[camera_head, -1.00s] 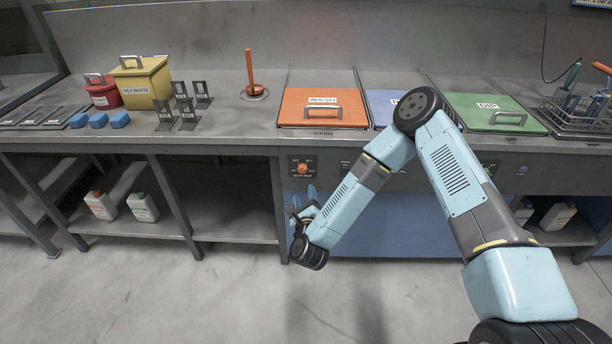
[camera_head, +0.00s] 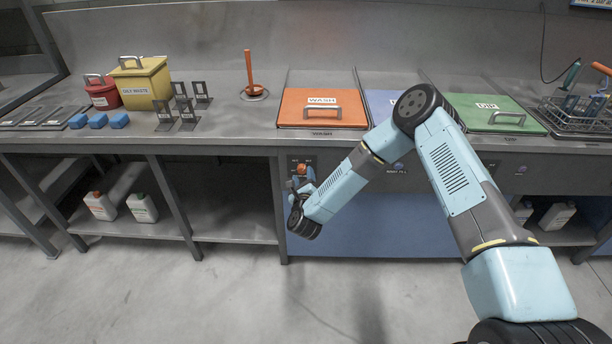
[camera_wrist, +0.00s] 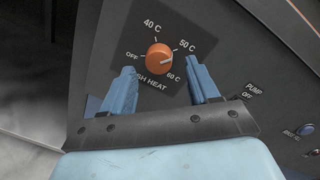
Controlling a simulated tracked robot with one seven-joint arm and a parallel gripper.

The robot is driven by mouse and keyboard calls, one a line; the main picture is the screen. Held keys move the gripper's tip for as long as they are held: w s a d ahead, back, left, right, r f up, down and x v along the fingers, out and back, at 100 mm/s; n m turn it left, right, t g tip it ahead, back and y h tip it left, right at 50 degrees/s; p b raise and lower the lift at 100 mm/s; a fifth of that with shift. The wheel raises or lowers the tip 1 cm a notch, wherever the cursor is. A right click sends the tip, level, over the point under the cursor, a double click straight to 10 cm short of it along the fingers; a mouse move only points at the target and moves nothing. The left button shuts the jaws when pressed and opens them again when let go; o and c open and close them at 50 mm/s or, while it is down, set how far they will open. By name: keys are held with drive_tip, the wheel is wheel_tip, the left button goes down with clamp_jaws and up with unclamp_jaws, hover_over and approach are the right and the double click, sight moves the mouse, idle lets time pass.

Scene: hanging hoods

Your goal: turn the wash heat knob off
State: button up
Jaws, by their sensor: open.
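The wash heat knob (camera_wrist: 159,58) is a round orange knob on a dark panel in the wrist view. Labels OFF, 40 C, 50 C and 60 C surround it. Its light pointer mark is on the right side, between 50 C and 60 C, away from OFF at the left. My gripper (camera_wrist: 163,82) is open, with one blue finger on each side below the knob, neither visibly touching it. Part of the WASH HEAT label is hidden by the left finger. In the head view the knob (camera_head: 302,168) shows just above my gripper (camera_head: 301,180), which partly covers the panel.
The orange WASH lid (camera_head: 322,108) lies on the counter above the panel. A pump switch with a blue button (camera_wrist: 305,130) is to the right. Open shelving with white bottles (camera_head: 142,207) is at the left. The floor in front is clear.

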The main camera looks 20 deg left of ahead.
drive_tip(key=shift+x, duration=1.15)
